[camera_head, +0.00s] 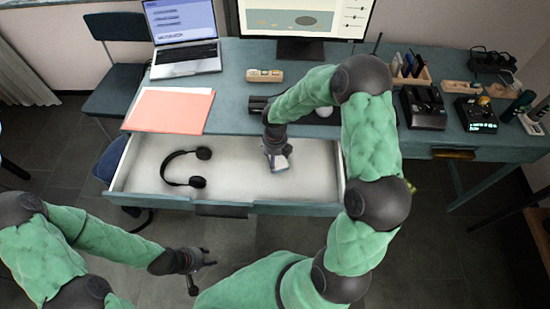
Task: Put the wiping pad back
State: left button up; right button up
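A small pad-like thing with white and blue faces (280,164), which looks like the wiping pad, is in the open drawer area right of centre. My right gripper (274,150) points down from above and its fingertips meet the pad. The fingers are small and dark here, so I cannot tell whether they are closed on it or whether the pad touches the drawer floor. The open drawer (236,178) has a pale inside. My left gripper (202,276) is open and empty, low in front of the drawer, with its fingers spread.
Black headphones (185,168) lie in the drawer's left part. A chair (118,75) stands at left.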

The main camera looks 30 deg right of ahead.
jog(key=shift+f, duration=0.15)
jog(key=o, duration=1)
notch_tip(320, 180, up, 12)
jog(key=p, duration=0.6)
